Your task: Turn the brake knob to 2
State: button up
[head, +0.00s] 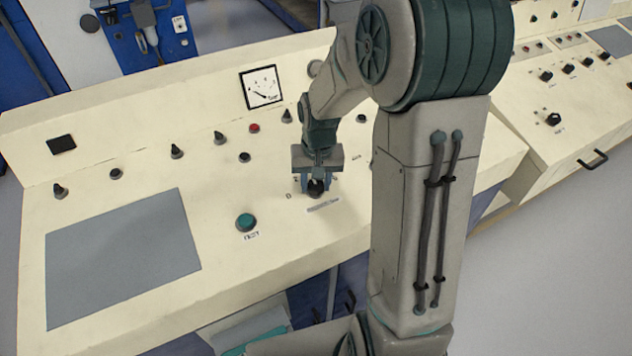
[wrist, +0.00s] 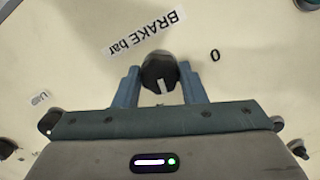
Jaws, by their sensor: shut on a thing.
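The brake knob (wrist: 158,72) is a round black knob with a white pointer line. In the wrist view the line points down, toward the palm of my gripper (wrist: 160,88). A label reading "BRAKE bar" lies above the knob and a "0" mark is to its upper right; both look upside down or slanted. My gripper's two blue-grey fingers are shut on the knob, one on each side. In the head view my gripper (head: 315,183) reaches down onto the knob (head: 316,188) on the cream console. The 2 mark cannot be made out in either view.
A green button (head: 246,222) is left of the knob on the console (head: 225,262). A grey panel (head: 120,258) fills the left part. A red button (head: 254,128), several black switches and a dial gauge (head: 262,88) are behind. My arm hides the console's right part.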

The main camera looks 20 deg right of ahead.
aim_at(315, 185)
jog(key=n, duration=0.6)
jog(key=shift+n+h+b, duration=0.3)
dwell(0.5)
jog(key=o, duration=1)
notch_tip(315, 185, up, 14)
jog(key=shift+s, duration=0.15)
jog(key=shift+a, duration=0.1)
jog(key=s+f+m+t, duration=0.1)
jog(key=s+m, duration=0.3)
jog(key=s, duration=1.2)
jog(key=shift+s+f+t, duration=0.2)
jog(key=shift+f+t, duration=0.05)
jog(key=shift+t, duration=0.65)
